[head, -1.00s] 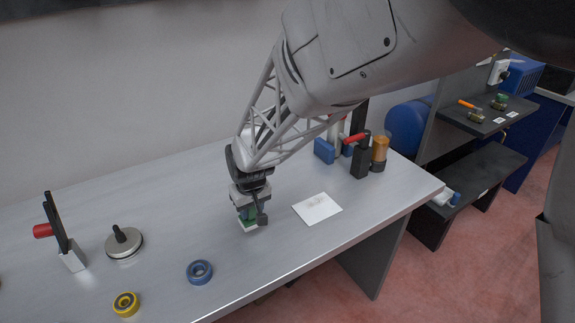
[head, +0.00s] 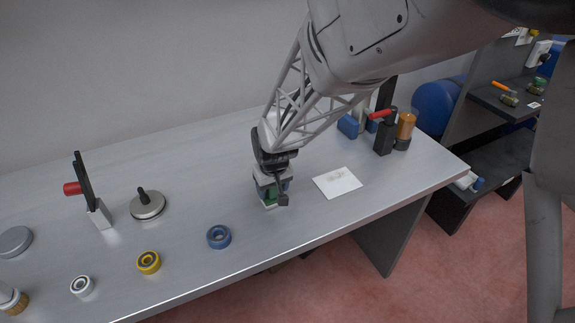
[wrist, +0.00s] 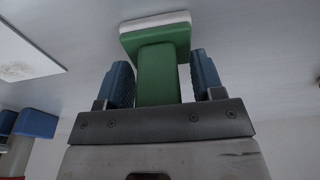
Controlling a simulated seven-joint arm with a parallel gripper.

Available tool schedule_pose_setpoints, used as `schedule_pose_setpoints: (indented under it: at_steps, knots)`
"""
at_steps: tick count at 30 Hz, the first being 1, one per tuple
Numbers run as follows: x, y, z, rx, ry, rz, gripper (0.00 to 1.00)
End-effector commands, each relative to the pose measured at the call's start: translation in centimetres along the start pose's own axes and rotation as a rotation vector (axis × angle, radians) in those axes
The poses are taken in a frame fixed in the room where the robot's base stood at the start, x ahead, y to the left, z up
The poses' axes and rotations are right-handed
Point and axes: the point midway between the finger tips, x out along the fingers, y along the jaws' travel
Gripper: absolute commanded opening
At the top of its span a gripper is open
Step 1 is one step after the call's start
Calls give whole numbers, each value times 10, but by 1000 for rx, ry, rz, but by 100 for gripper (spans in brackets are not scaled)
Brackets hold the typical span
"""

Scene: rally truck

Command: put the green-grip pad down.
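The green-grip pad is a green block and upright green grip on a thin white pad. In the wrist view the green-grip pad (wrist: 158,62) is upright, with its white face against the grey bench top. In the head view the green-grip pad (head: 270,198) is mostly hidden under my gripper (head: 271,187). In the wrist view my gripper (wrist: 160,72) has its two blue fingers on either side of the green grip. A narrow gap shows between the grip and each finger, so the gripper is open around it.
A white card (head: 337,183) lies right of the pad on the bench (head: 200,165). A blue ring (head: 219,237), a yellow ring (head: 149,262) and a round metal piece with a black knob (head: 147,206) lie left. A black stand (head: 384,137) is at back right.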

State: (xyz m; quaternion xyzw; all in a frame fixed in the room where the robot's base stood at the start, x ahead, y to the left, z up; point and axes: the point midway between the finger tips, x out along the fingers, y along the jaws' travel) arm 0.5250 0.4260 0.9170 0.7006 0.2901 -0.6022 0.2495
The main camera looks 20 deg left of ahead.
Motion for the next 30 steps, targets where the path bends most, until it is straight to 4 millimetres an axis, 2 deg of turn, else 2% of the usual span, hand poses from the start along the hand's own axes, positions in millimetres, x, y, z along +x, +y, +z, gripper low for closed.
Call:
schedule_pose_setpoints:
  at_steps: [10, 16, 23, 30]
  knots:
    - [-2, 0, 0, 0, 1, 0, 61]
    - [-13, 0, -1, 0, 2, 0, 61]
    - [-42, 0, -1, 0, 2, 0, 61]
    - [-81, 0, -1, 0, 2, 0, 61]
